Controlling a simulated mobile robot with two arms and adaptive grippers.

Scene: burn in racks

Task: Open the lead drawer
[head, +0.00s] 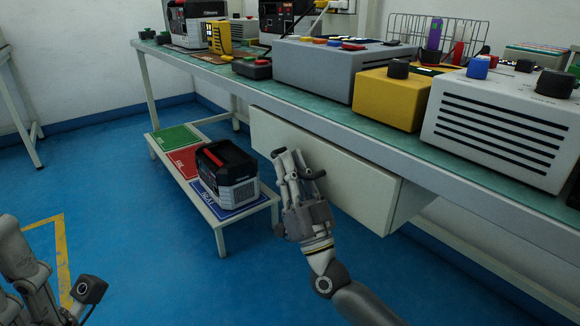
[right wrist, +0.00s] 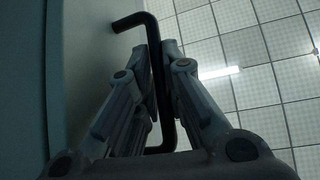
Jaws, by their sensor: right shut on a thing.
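The lead drawer (head: 335,172) is a pale box under the workbench, and its front panel looks flush under the bench top. Its black bar handle (right wrist: 155,65) shows in the right wrist view, running between my fingers. My right gripper (head: 292,165) is at the drawer front, shut on the handle; it also shows in the right wrist view (right wrist: 158,60). The fingers hide most of the handle in the head view. My left arm shows at the bottom left of the head view, but its fingertips are not in sight.
The workbench (head: 230,75) carries a grey unit (head: 335,65), a yellow box (head: 392,95) and a white vented box (head: 500,125). A low stand (head: 213,206) with green, red and blue mats holds a black and grey device (head: 228,172), left of my right gripper. The blue floor in front is clear.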

